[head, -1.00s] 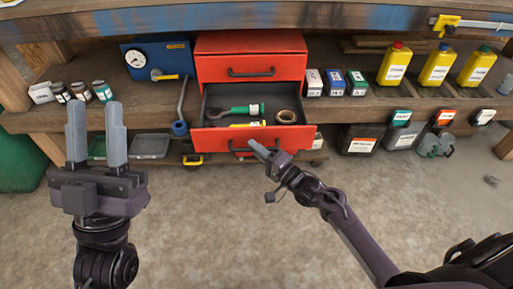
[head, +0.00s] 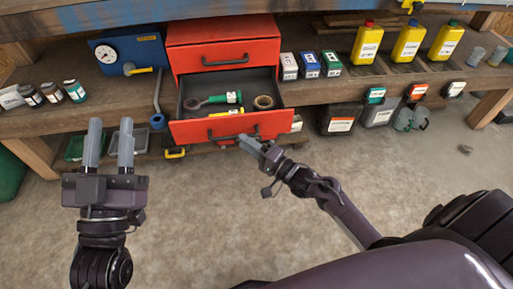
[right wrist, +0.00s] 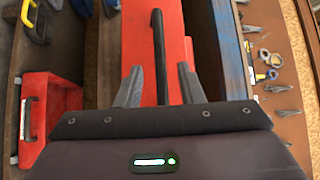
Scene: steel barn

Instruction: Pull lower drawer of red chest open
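My right gripper (head: 250,144) is at the right end of the lower drawer's black handle (head: 232,131). In the right wrist view the fingers (right wrist: 159,88) are spread, one on each side of the handle (right wrist: 158,45), with gaps to it. My left gripper (head: 109,150) is open and empty, left of the chest and away from it.
A blue case with a gauge (head: 128,52) and several small jars (head: 54,92) are left of the chest. Small boxes (head: 309,66) and yellow bottles (head: 408,44) are right of it. Black containers (head: 340,118) sit lower right. The floor in front is clear.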

